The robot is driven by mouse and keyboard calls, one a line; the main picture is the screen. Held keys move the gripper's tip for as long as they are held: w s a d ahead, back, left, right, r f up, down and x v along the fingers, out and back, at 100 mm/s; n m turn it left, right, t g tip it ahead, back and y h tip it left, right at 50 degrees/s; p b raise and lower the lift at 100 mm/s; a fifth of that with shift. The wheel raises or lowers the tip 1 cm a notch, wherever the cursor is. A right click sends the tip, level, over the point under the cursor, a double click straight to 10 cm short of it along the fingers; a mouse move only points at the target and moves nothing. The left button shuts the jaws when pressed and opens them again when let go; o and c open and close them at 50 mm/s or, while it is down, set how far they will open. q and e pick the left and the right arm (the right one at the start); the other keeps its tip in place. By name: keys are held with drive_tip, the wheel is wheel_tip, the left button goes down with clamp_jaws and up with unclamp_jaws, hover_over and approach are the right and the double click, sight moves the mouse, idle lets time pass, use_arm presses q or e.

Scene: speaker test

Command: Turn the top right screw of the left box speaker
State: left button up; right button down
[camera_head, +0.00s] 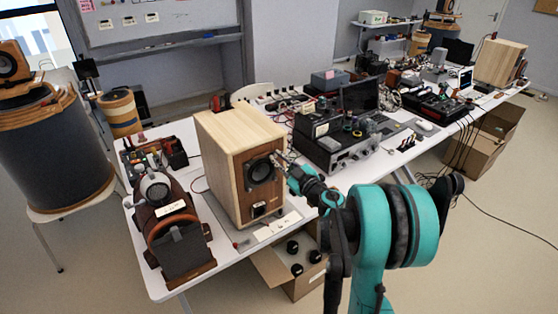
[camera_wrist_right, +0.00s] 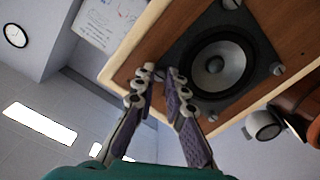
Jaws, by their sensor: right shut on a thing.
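The left box speaker (camera_head: 222,170) is a pale wooden cabinet with a brown front, standing upright on the near white table. My right gripper (camera_head: 283,163) reaches the upper right of the driver from the right. In the right wrist view its two fingers (camera_wrist_right: 160,74) are closed around the top right screw at the plate's corner, which they mostly hide. My left gripper is in neither view.
A brown device with headphones (camera_head: 175,225) stands left of the speaker. Electronic equipment (camera_head: 335,140) and a laptop (camera_head: 360,98) lie behind to the right. Another wooden speaker (camera_head: 499,62) stands far right. An open cardboard box (camera_head: 305,287) sits under the table edge.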

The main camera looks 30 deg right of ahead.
drive_tip(key=shift+m, duration=0.5)
drive_tip(key=c, duration=1.6)
unclamp_jaws()
drive_tip(key=shift+o, duration=0.2)
drive_tip(key=s+d, duration=0.1)
drive_tip(key=s, duration=1.1)
